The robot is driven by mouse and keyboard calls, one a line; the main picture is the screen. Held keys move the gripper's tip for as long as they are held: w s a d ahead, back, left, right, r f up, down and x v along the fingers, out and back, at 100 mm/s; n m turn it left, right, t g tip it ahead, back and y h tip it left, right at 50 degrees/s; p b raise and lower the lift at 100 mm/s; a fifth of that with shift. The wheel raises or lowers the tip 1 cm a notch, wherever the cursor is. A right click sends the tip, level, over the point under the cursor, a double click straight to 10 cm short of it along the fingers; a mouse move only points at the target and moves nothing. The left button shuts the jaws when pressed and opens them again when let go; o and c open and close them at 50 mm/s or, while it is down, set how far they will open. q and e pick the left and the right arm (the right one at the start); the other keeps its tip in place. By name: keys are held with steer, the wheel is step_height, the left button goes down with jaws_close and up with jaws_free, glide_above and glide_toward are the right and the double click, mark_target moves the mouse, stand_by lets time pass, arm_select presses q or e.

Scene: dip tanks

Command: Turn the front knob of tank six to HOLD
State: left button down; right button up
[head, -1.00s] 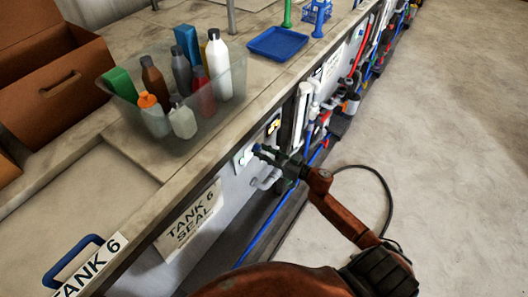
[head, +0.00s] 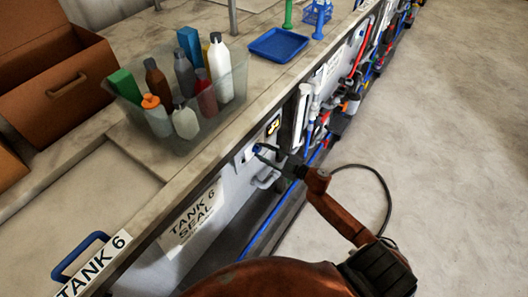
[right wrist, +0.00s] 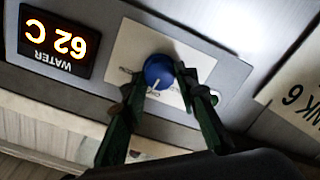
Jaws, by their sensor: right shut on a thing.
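The blue front knob (right wrist: 158,72) sits on a pale plate (right wrist: 125,42) on the tank front. It also shows in the head view (head: 257,148), partly covered by my gripper. A white pointer line on it points toward the bottom of the right wrist view; the plate's marks are too small to read. My right gripper (right wrist: 160,82) is shut on the knob, with one finger on each side. In the head view, my right gripper (head: 264,153) reaches the panel from the right. The "TANK 6 SEAL" sign (head: 190,220) hangs on the same front. My left gripper is not in view.
A lit display (right wrist: 57,42) beside the plate reads 62 C, WATER, upside down. A grey handle (head: 267,179) sits below the knob. A clear bin (head: 190,138) of bottles and a blue tray (head: 278,45) stand on the counter above. The floor at right is mostly clear.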

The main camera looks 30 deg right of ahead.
steer(key=n, duration=0.3)
steer(key=shift+n, duration=0.3)
steer(key=n+b, duration=0.1)
steer(key=n, duration=0.1)
steer(key=shift+f+n, duration=0.1)
steer(key=shift+n, duration=0.2)
steer(key=n+b, duration=0.1)
steer(key=n, duration=0.2)
steer(key=shift+h+b, duration=0.3)
steer(key=shift+n+b, duration=0.7)
steer(key=shift+n, duration=1)
steer(key=o, duration=1.2)
steer(key=shift+c, duration=0.2)
